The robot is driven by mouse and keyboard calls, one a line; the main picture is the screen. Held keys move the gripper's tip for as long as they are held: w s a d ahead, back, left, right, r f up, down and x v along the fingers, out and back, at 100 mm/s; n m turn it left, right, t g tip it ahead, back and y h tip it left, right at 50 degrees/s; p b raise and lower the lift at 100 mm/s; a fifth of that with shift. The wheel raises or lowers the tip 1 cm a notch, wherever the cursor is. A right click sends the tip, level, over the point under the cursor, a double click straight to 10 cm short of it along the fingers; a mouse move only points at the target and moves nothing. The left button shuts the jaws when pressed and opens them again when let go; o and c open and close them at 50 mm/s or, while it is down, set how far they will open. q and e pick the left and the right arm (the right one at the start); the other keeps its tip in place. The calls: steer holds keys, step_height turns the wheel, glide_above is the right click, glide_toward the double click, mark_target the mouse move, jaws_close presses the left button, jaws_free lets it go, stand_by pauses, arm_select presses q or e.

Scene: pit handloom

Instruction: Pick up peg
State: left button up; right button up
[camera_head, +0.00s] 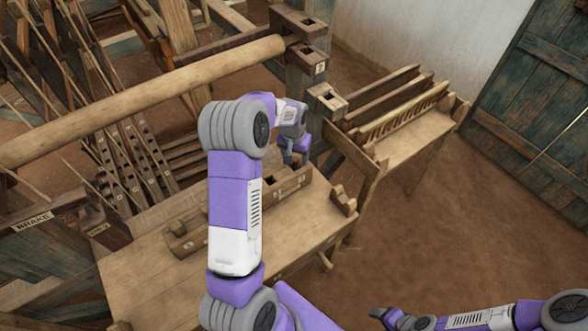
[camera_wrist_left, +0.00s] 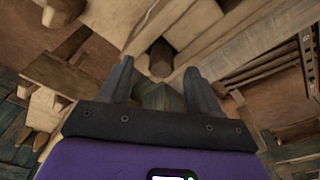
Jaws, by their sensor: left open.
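My left gripper (camera_head: 292,157) is above the right end of a long wooden box (camera_head: 290,187) on the bench, jaws pointing down.
The wooden bench (camera_head: 150,275) lies under my left arm. A thick round beam (camera_head: 140,100) crosses at the left, ending at an upright post (camera_head: 300,75). A slotted rack (camera_head: 405,115) stands to the right. The brown floor (camera_head: 450,215) is clear there.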

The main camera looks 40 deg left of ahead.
mark_target(295, 159)
arm_select(q)
step_height(295, 159, down, 3)
steer(key=shift+w+a+f, duration=0.1)
steer(key=shift+w, duration=0.05)
steer(key=c, duration=1.1)
